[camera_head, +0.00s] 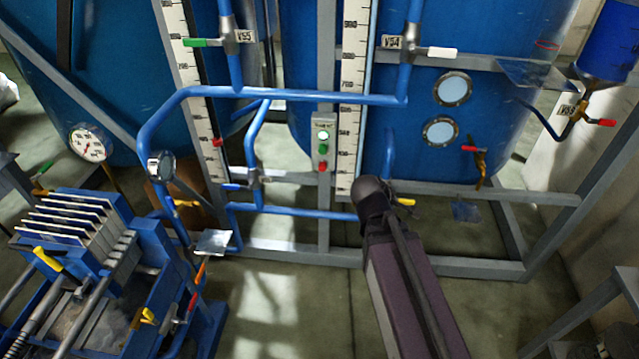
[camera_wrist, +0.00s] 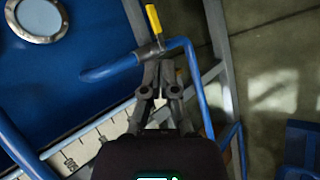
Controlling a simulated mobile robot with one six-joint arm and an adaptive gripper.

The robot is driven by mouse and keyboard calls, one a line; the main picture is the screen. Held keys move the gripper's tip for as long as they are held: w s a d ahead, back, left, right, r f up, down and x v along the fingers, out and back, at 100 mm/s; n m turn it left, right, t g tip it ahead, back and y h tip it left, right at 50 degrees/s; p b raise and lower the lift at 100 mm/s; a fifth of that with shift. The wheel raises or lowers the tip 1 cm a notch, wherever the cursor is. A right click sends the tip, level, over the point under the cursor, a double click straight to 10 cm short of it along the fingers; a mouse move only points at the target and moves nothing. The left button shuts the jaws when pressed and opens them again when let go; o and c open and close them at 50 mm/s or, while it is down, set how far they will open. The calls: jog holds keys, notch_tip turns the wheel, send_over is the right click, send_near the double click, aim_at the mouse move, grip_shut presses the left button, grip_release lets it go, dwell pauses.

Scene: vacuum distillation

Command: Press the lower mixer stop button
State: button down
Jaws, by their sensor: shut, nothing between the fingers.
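A narrow grey control box (camera_head: 323,145) is fixed to the upright of the frame in the head view. It carries a pale lit button (camera_head: 323,134) at the top, a green button (camera_head: 323,149) in the middle and a red button (camera_head: 323,166) at the bottom. My gripper (camera_wrist: 161,82) is shut and empty in the wrist view, its fingers in front of a blue pipe and valve. In the head view my arm reaches up to the right of and below the box and hides my gripper. No button shows in the wrist view.
A valve with a yellow handle (camera_wrist: 154,18) is just beyond my fingertips. Blue pipes (camera_head: 290,96) cross above the box, and a scale board (camera_head: 352,120) stands at its right. Large blue tanks (camera_head: 420,90) are behind the frame. A filter press (camera_head: 75,240) stands at the left.

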aim_at(320, 169)
jog(key=w+a+f+n+t+y+b, duration=0.1)
jog(key=a+f+n+t+b, duration=0.1)
jog(key=a+n+b, duration=0.4)
jog(key=w+a+f+n+t+y+b, duration=0.1)
jog(key=a+f+n+t+y+b, duration=0.1)
jog(key=a+n+t+b, duration=0.3)
jog(key=w+a+f+n+t+y+b, duration=0.2)
jog(key=a+f+n+t+b, duration=0.1)
jog(key=a+n+b, duration=0.5)
jog(key=a+n+t, duration=0.1)
jog(key=a+n, duration=0.2)
jog(key=n, duration=0.1)
jog(key=shift+f+n, duration=0.2)
jog(key=shift+n, duration=0.1)
jog(key=shift+w+d, duration=0.1)
jog(key=shift+w, duration=0.05)
jog(key=w, duration=1.4)
jog(key=shift+d, duration=0.3)
